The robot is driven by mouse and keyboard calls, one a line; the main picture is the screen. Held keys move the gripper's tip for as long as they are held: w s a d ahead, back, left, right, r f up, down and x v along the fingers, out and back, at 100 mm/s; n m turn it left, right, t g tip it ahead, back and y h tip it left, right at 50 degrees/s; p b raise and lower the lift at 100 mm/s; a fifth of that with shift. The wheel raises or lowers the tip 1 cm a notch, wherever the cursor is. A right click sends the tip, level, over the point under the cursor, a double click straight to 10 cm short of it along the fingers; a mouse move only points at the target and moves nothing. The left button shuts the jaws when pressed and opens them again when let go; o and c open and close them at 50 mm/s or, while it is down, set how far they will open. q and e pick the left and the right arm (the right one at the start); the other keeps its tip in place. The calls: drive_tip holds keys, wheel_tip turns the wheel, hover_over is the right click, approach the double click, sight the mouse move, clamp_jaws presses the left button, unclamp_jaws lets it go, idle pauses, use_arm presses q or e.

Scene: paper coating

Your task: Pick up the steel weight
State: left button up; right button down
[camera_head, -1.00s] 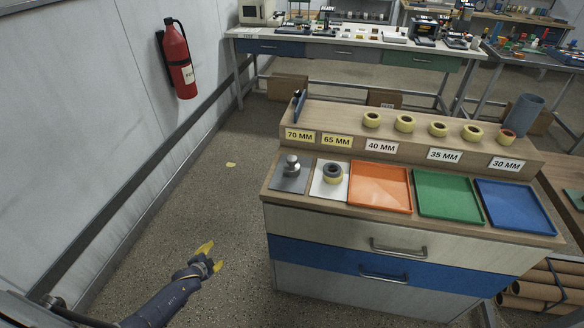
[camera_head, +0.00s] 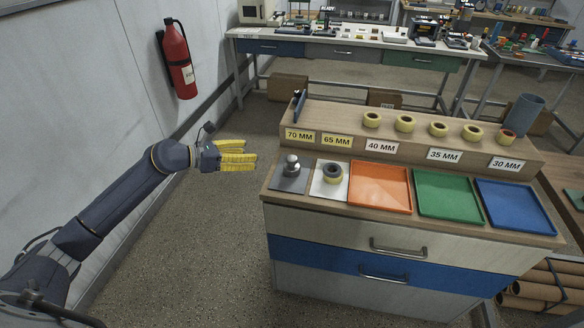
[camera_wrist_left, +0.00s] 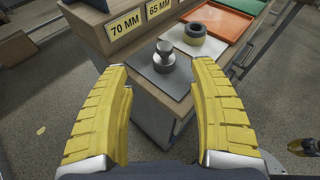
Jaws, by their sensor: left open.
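The steel weight (camera_head: 292,165) is a small shiny knobbed cylinder standing upright on a dark grey plate (camera_head: 284,183) at the left end of the cabinet top. It also shows in the left wrist view (camera_wrist_left: 164,57), ahead of the fingers. My left gripper (camera_head: 256,158) has yellow ribbed fingers. It is open and empty, left of the cabinet and apart from the weight. In the left wrist view my left gripper (camera_wrist_left: 160,75) has its fingers spread wide, with the plate's near corner between them.
A dark and yellow roll (camera_head: 332,174) sits on a white plate right of the weight. Orange (camera_head: 380,208), green (camera_head: 448,216) and blue (camera_head: 515,228) trays follow. A raised shelf (camera_head: 420,152) with size labels and several tape rolls stands behind. Floor left of the cabinet is clear.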

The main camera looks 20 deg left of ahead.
sight(292, 158)
use_arm(q)
drive_tip(key=shift+m+g, duration=0.3)
drive_tip(key=shift+m, duration=0.4)
drive_tip(key=x, duration=0.5)
drive_tip(key=f+x, duration=0.1)
drive_tip(key=x, duration=1.1)
drive_tip(key=shift+s+f, duration=0.2)
drive_tip(key=shift+f, duration=0.25)
drive_tip(key=shift+d, duration=0.1)
clamp_jaws()
drive_tip(key=shift+r, duration=0.15)
